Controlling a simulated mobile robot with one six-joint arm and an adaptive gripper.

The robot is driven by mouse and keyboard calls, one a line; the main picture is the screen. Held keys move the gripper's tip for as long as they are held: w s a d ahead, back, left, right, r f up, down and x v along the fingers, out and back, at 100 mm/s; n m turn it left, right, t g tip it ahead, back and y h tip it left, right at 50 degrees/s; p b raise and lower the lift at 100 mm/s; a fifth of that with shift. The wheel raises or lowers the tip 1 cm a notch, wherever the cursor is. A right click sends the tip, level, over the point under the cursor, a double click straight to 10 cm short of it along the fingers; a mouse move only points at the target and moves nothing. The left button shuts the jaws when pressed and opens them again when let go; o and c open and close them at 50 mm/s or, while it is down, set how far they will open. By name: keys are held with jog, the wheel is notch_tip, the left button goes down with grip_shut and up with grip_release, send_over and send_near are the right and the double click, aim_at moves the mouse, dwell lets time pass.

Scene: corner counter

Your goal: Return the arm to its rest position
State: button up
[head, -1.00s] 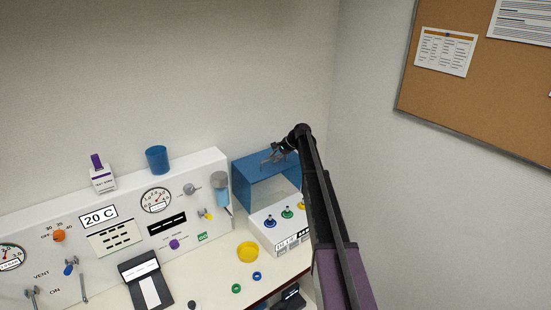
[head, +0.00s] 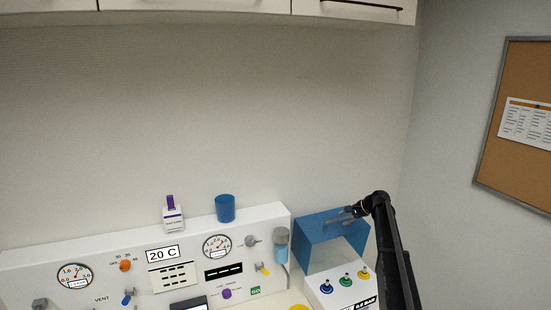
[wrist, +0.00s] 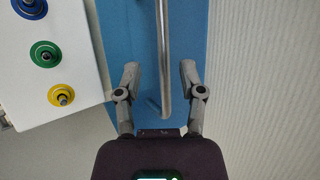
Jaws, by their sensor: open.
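My gripper (head: 341,217) is at the blue hood (head: 318,246) on the right end of the counter, by its upper part. In the wrist view my gripper (wrist: 159,70) is open, its two fingers spread. A grey metal bar handle (wrist: 163,50) on the blue panel (wrist: 191,20) runs between the fingers without visible contact on either side. How deep the fingers reach around it I cannot tell. My dark arm rises from the lower right of the head view and bends at the top.
Blue, green and yellow knobs (head: 346,280) stand on the white box by the hood. A white control panel (head: 130,255) fills the lower left, with a blue cup (head: 225,208) on top. An upper cabinet (head: 200,8) and pinboard (head: 515,120) are on the walls.

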jog(key=shift+s, duration=0.45)
jog(key=s+a+f+n+g+h+b, duration=0.1)
jog(key=s+a+f+n+b, duration=0.3)
jog(key=s, duration=1.2)
jog(key=s+a+f+n+g+h+b, duration=0.2)
jog(key=s+a+f+n+h+b, duration=0.2)
jog(key=s+f+b, duration=0.5)
jog(key=s+a+f+n+g+h+b, duration=0.2)
jog(key=s+a+f+n+b, duration=0.2)
jog(key=s+f, duration=0.9)
jog(key=s+a+b, duration=0.2)
jog(key=s+b, duration=0.1)
jog(key=s, duration=0.7)
jog(key=shift+a+h, duration=0.2)
jog(key=shift+h, duration=0.1)
